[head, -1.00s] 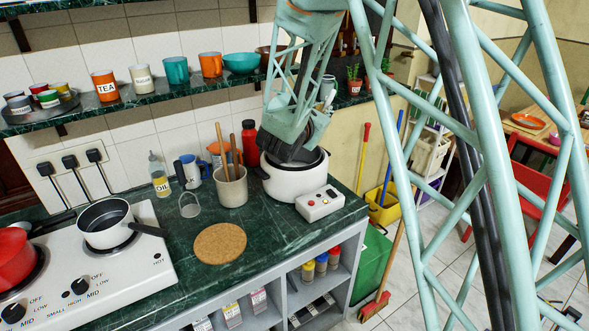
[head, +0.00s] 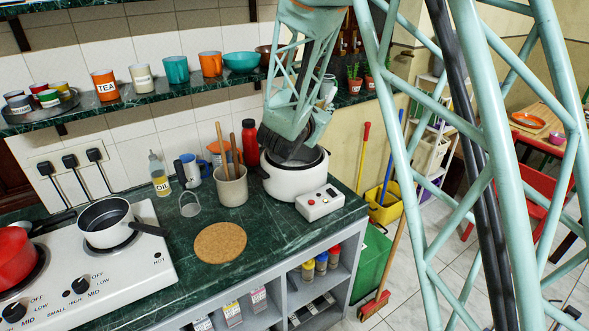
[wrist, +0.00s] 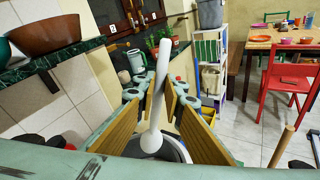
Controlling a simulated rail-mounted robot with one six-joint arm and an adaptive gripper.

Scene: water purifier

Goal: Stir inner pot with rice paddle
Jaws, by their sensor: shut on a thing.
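The white rice cooker (head: 296,182) stands on the green marble counter, with its dark-rimmed inner pot (head: 318,161) inside and open at the top. My gripper (head: 291,148) points down into the pot's mouth, and its fingertips are hard to make out there. In the wrist view my gripper (wrist: 158,98) is shut on the white rice paddle (wrist: 154,120). The paddle stands slightly tilted between the wood-coloured finger pads, its rounded lower end over or inside the pot (wrist: 181,152). How deep it reaches cannot be told.
A beige utensil crock (head: 231,188) with wooden handles and a red bottle (head: 250,142) stand close left of the cooker. A control box (head: 320,204) sits in front. A cork mat (head: 220,243) lies on clear counter. The shelf (head: 150,97) with mugs runs behind.

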